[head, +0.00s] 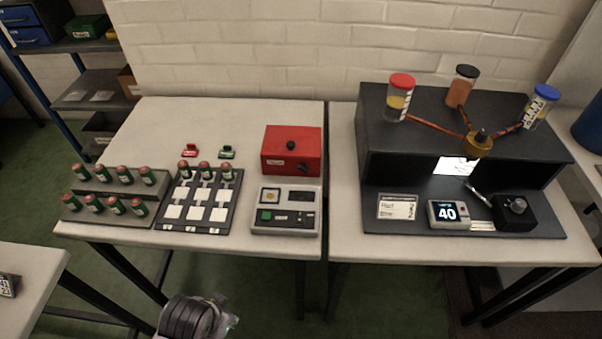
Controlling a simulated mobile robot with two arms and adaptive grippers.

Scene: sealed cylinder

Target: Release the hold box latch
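A red box (291,159) stands at the back right of the left table, with a black knob (291,146) on top. Its front carries a small pale label and a dark round part (303,168), possibly a latch; the box looks closed. I cannot tell for certain that it is the hold box. A dark ribbed part of my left arm shows at the bottom edge, in front of the table and well away from the box. Its fingers cannot be made out. My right gripper is not in view.
A grey panel device (286,211) sits directly in front of the red box. Left of it are a dark tray with white squares (172,212) and a stepped rack (72,207) of green cylinders. A black station (380,170) with several jars fills the right table.

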